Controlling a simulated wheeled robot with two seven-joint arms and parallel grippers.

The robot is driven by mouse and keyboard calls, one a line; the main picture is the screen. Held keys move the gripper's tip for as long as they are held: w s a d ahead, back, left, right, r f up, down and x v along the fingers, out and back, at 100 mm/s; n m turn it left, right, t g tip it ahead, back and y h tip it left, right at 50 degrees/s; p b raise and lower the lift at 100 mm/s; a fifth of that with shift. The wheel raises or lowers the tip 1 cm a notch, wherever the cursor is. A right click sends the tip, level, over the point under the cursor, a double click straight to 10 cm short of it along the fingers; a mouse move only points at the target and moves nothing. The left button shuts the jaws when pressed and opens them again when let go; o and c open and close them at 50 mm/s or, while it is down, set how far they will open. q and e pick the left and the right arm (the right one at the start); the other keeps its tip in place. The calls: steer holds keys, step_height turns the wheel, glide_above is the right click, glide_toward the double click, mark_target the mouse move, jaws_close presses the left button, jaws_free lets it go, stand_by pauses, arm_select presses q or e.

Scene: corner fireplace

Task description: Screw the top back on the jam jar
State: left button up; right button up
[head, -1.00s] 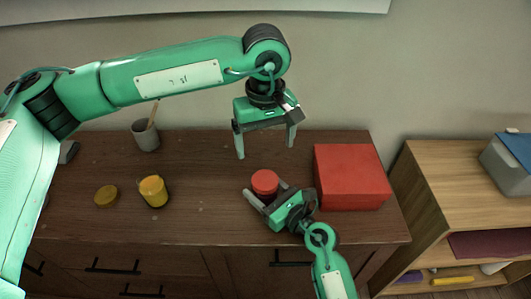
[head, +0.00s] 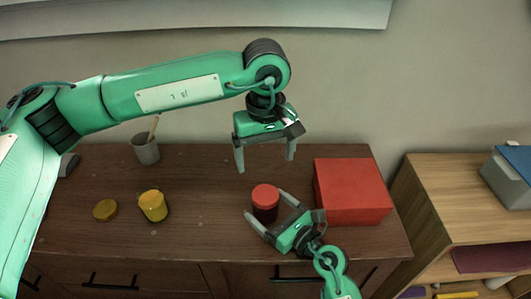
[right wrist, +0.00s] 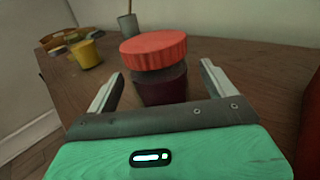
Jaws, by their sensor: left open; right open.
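The jam jar (head: 265,211) is dark red and stands upright on the dark wooden dresser. Its red top (head: 265,192) rests on its mouth. In the right wrist view the red top (right wrist: 154,48) sits a little left of the jar's (right wrist: 162,88) middle; I cannot tell whether it is threaded on. My right gripper (head: 265,204) is open, low on the near side of the jar, its fingers spread to either side and apart from it. My left gripper (head: 266,163) is open and empty, fingers down, above and behind the jar.
A red box (head: 352,192) stands close to the right of my right gripper. The dresser (head: 205,220) is clear between.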

steer(key=b+v, duration=0.1)
steer(key=v, duration=1)
steer(key=shift+s+d, duration=0.15)
steer(key=shift+d, duration=0.05)
